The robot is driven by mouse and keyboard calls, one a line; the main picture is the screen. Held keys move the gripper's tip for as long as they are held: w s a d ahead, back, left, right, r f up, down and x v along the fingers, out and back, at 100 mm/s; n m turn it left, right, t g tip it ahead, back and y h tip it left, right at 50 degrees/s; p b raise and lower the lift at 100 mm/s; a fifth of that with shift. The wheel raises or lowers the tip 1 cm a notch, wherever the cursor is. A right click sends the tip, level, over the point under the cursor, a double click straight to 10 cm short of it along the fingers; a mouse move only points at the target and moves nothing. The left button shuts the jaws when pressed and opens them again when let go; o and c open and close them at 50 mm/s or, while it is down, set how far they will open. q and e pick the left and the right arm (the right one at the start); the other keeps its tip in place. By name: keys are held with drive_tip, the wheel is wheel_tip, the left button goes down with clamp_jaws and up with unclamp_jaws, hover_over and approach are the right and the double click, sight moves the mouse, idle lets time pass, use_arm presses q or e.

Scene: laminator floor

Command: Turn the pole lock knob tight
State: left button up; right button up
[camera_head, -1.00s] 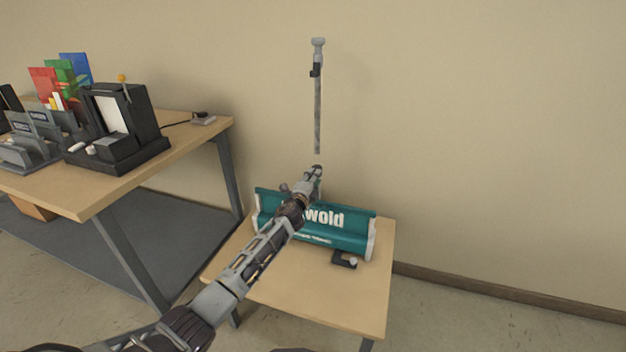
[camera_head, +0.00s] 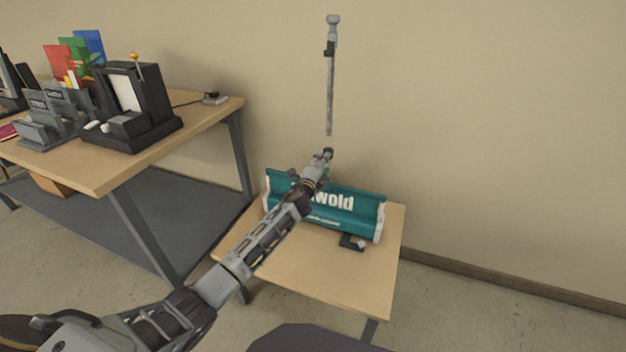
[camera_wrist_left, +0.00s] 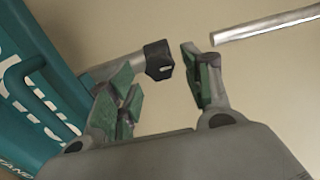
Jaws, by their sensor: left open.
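A teal banner-stand base (camera_head: 345,222) with white lettering sits on the small wooden table. A grey pole (camera_head: 331,90) stands upright above it against the wall; its lower end also shows in the left wrist view (camera_wrist_left: 265,24). In that view a short grey tube ends in a black block-like collar (camera_wrist_left: 159,60), in line with the pole, with wall visible between them. A distinct knob cannot be made out. My left gripper (camera_head: 327,153) is open, its green-padded fingers (camera_wrist_left: 165,85) on either side of the collar, apparently not closed on it. My right gripper is out of view.
A small black piece with a pale round part (camera_head: 353,243) lies on the small table (camera_head: 320,277) in front of the base. A larger desk (camera_head: 100,173) at left holds a black device (camera_head: 130,110) and holders. The wall right of the pole is clear.

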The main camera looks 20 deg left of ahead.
use_arm(q)
drive_tip(key=s, duration=1)
drive_tip(key=shift+a, duration=0.15)
idle(0.8)
